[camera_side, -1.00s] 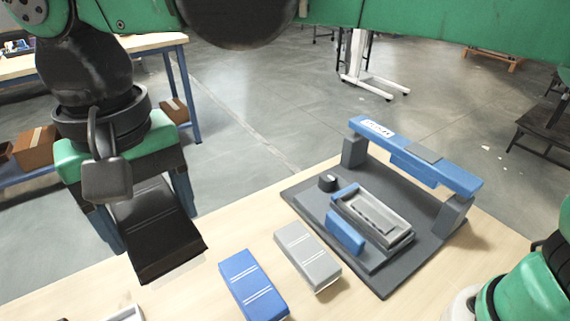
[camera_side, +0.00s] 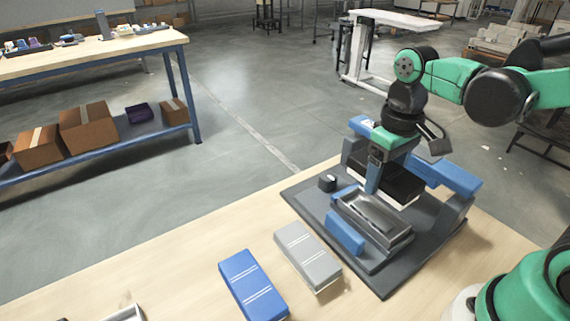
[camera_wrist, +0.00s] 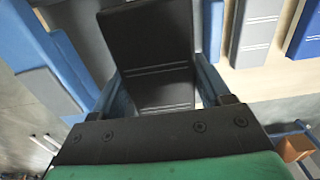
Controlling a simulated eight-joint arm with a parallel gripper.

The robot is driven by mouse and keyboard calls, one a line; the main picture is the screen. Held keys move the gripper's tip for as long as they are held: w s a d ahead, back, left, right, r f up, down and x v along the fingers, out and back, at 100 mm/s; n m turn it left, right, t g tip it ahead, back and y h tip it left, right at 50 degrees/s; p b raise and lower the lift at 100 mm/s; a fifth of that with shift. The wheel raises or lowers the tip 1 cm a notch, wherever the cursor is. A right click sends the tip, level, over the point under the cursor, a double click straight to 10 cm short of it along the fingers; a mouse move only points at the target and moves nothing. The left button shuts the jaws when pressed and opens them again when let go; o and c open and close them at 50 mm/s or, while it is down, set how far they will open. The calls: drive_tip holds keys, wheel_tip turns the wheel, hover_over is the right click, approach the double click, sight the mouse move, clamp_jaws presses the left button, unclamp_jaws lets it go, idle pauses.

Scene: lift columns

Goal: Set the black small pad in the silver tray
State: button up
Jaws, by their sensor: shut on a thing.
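My gripper (camera_side: 390,180) is shut on the black small pad (camera_side: 405,188), with one blue finger on each side of it. In the wrist view the black pad (camera_wrist: 150,50) sits between the fingers and fills the middle. The silver tray (camera_side: 350,212), an open shallow box with a raised rim, sits on the dark grey fixture base. In the side view the pad hangs above and just behind the tray, near the blue crossbar, and looks apart from it. The wrist view does not clearly show the tray; the pad covers much of that area.
A blue crossbar (camera_side: 458,179) on grey posts stands behind the tray. A blue block (camera_side: 345,234) lies along its front left side, and a black knob (camera_side: 327,182) stands nearby. A grey pad (camera_side: 307,256) and a blue pad (camera_side: 253,285) lie on the table in front.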

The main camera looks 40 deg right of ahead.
drive_tip(key=shift+f, duration=2.65)
drive_tip(key=shift+f, duration=0.55)
drive_tip(key=o, duration=1.3)
drive_tip(key=shift+r, duration=3.8)
